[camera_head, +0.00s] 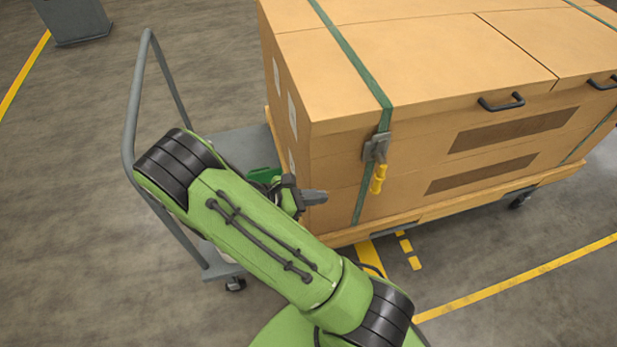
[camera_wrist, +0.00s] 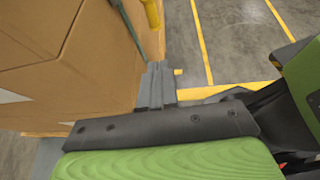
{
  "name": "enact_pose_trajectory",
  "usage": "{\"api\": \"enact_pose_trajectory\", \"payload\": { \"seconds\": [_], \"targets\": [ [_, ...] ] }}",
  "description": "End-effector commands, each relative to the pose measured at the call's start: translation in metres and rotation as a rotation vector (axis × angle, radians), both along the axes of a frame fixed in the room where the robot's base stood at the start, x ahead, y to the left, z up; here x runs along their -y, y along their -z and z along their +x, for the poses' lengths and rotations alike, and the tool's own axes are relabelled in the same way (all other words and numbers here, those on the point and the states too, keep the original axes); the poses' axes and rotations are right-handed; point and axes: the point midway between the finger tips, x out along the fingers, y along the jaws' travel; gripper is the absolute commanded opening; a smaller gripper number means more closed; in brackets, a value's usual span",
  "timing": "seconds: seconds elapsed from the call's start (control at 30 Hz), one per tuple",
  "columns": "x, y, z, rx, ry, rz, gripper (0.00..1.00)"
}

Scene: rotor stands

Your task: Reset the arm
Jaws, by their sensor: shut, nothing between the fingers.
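My green arm reaches up and left across the head view, with its black elbow joint near the cart's handle. My gripper (camera_head: 314,197) is partly hidden behind the arm, close to the lower left part of the large cardboard crate (camera_head: 350,100). In the wrist view my gripper (camera_wrist: 157,85) shows as grey fingers pressed together with nothing between them. The crate's side (camera_wrist: 75,60) is just left of the fingers there. I cannot tell whether the fingers touch it.
A grey cart (camera_head: 215,257) with a tubular handle (camera_head: 131,115) stands beside and partly beneath my arm. A green strap (camera_head: 352,60) with a buckle and yellow-handled ratchet (camera_head: 378,178) hangs on the crate. A grey box (camera_head: 75,20) stands at the back left. Floor at lower left is clear.

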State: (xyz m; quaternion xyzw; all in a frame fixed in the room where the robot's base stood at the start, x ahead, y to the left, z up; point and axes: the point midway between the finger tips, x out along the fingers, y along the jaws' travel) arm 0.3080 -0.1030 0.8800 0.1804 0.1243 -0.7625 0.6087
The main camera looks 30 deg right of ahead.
Motion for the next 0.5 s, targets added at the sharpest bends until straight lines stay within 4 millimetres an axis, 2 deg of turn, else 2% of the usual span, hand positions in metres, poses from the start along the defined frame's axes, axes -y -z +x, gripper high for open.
{"api": "enact_pose_trajectory", "payload": {
  "seconds": [0.27, 0.37, 0.5],
  "targets": [
    [-0.001, -0.005, 0.000, 0.035, 0.022, 0.025, 0.00],
    [-0.006, -0.024, -0.003, 0.171, 0.117, 0.130, 0.00],
    [-0.022, -0.068, -0.013, 0.457, 0.332, 0.346, 0.00]
  ]
}}
